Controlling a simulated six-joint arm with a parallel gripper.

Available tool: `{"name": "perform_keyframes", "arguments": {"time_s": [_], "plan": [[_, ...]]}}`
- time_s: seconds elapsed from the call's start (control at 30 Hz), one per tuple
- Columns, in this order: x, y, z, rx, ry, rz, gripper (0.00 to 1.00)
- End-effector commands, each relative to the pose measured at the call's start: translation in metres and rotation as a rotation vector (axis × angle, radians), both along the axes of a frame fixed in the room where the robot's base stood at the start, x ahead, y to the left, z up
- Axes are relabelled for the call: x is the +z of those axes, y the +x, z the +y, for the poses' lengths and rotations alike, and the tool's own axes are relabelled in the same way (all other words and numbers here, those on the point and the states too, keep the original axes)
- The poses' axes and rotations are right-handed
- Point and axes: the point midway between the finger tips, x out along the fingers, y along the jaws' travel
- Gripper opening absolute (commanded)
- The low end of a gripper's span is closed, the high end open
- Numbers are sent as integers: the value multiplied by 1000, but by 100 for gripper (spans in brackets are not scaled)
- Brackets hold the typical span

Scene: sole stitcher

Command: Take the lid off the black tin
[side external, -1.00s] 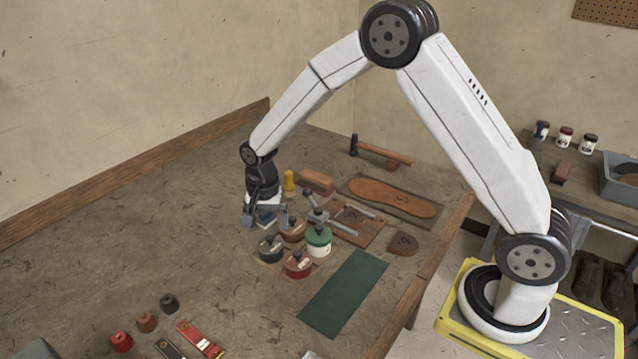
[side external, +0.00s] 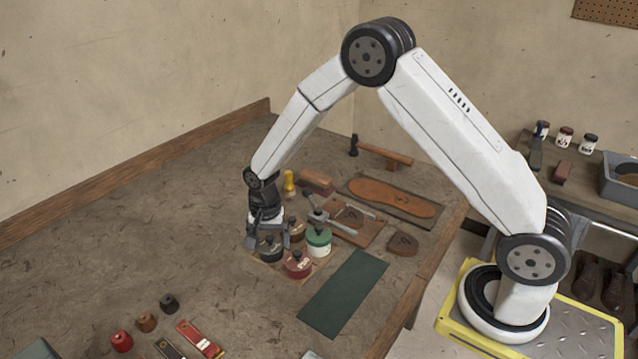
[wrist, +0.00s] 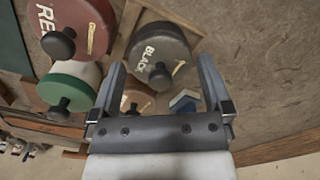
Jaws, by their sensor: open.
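The black tin (side external: 270,249) stands in the group of tins on the bench, its dark lid marked BLACK with a round knob. In the wrist view its lid (wrist: 163,52) lies just beyond and between my fingertips, with the knob (wrist: 160,76) nearest them. My gripper (side external: 268,240) points down at the black tin with its fingers apart. In the wrist view the open fingers (wrist: 160,75) stand either side of the knob, and nothing is held. Whether a finger touches the lid I cannot tell.
A red tin (side external: 298,265), a green-lidded tin (side external: 318,242) and a brown tin (side external: 296,231) crowd close by. A green mat (side external: 344,292) lies at the front right.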

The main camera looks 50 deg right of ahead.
Motion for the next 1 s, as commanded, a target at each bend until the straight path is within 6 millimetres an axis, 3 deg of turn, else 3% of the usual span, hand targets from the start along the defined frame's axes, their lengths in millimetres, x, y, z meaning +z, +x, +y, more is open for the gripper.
{"name": "perform_keyframes", "arguments": {"time_s": [0.2, 0.4, 0.77, 1.0], "plan": [[0, 0, 0, 0, 0, 0, 97], [0, 0, 0, 0, 0, 0, 33], [2, 0, 0, 0, 0, 0, 33], [17, 1, 0, 0, 0, -1, 33]]}}
